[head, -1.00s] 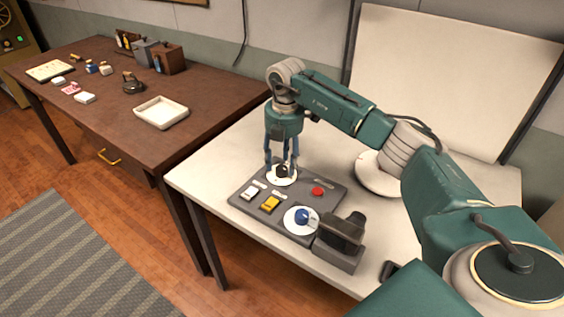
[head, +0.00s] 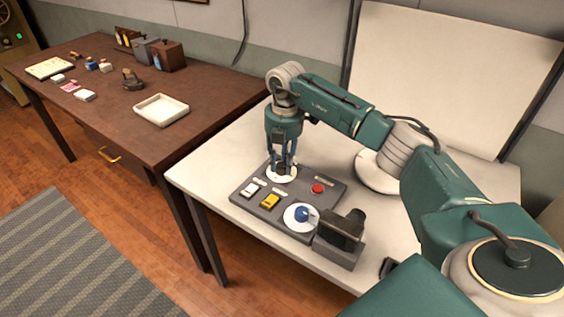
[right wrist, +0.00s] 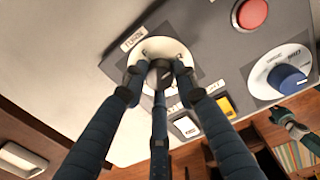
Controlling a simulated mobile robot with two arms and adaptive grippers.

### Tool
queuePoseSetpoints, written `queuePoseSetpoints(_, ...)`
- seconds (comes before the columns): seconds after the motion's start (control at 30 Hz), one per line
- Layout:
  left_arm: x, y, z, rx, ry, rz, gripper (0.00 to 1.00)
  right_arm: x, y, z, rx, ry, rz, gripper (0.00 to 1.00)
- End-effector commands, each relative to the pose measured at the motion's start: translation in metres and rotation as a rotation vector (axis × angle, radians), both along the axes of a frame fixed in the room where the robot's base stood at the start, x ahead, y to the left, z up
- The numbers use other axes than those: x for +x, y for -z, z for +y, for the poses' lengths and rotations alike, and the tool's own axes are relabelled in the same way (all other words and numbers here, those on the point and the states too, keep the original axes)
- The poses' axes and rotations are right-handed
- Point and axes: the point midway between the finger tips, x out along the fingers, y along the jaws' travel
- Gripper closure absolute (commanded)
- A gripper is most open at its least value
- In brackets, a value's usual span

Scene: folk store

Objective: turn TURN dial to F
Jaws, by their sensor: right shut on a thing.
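The dark grey control panel (head: 262,212) lies on the pale table. The TURN dial is a white disc (head: 291,178) at its far left corner, with a dark knob in the middle. It also shows in the right wrist view (right wrist: 150,51), beside its TURN label (right wrist: 133,40). My right gripper (head: 282,166) points down over the disc, its fingers shut around the knob (right wrist: 160,72). The fingers hide part of the disc and its letters, so the dial's setting cannot be read.
The panel also has a red button (head: 318,188), a white switch (head: 249,191), a yellow switch (head: 269,201) and a blue knob (head: 301,214). A dark device (head: 340,235) stands at its near right. A brown table (head: 200,95) with a white tray (head: 161,110) is at left.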

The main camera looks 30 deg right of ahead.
Motion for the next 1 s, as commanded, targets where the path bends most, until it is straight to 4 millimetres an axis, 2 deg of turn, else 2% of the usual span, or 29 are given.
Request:
queuePoseSetpoints(0.27, 0.0059, 0.0014, -0.0004, -0.001, 0.0, -0.008, 1.0, 0.0008, -0.0011, -0.0004, 0.0, -0.142, -0.002, 0.98)
queuePoseSetpoints(1.0, 0.0073, 0.009, -0.0007, -0.001, 0.0, -0.011, 1.0, 0.0018, -0.0014, -0.0015, 0.0, -0.833, -0.004, 0.98)
